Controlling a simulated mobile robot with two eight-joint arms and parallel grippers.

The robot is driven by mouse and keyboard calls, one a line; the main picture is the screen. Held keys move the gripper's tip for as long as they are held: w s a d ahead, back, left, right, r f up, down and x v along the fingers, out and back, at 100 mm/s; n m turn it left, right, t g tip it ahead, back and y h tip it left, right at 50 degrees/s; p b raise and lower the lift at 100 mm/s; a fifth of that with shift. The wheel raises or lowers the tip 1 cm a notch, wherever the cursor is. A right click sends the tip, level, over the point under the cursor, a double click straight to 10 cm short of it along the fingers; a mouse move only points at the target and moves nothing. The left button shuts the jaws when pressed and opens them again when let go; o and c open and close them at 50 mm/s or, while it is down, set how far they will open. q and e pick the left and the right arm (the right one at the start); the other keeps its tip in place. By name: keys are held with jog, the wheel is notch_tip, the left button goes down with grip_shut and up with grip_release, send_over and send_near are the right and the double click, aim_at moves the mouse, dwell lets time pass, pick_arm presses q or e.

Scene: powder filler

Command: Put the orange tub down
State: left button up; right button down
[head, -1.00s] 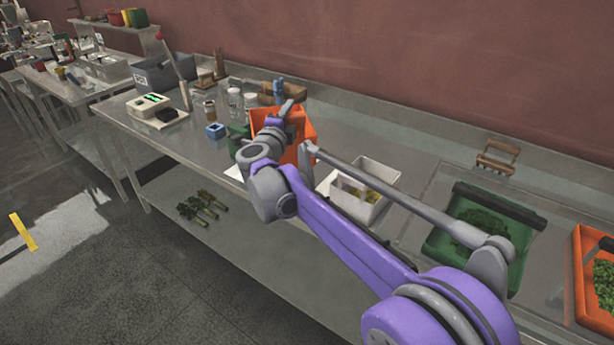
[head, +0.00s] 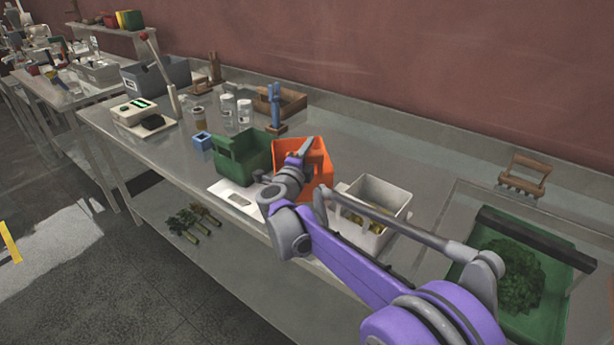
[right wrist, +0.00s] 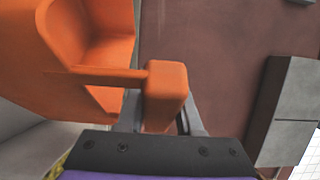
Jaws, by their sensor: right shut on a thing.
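The orange tub (head: 321,176) is in the head view, between a green tub (head: 232,158) and a white tub (head: 372,191) on the steel table. My right gripper (head: 303,156) is shut on the orange tub at its near side, and my arm hides part of it. I cannot tell whether the tub's bottom touches the table. In the right wrist view the orange tub (right wrist: 95,38) fills the upper left, and its handle block sits between the fingers of the right gripper (right wrist: 160,118). My left gripper is not in view.
A white sheet (head: 228,191) lies at the table's front edge, by the green tub. A blue tool stand (head: 275,108), a wooden tray (head: 290,101) and clear jars (head: 228,109) stand behind. A green tray (head: 520,285) of leaves is at the right. Bare table lies behind the white tub.

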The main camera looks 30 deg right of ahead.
aim_at(324, 171)
jog(key=shift+f, duration=2.8)
jog(key=shift+f+b, duration=0.2)
jog(key=shift+b, duration=0.1)
jog(key=c, duration=0.6)
grip_release()
jog(key=shift+o, duration=0.2)
jog(key=shift+r, duration=0.1)
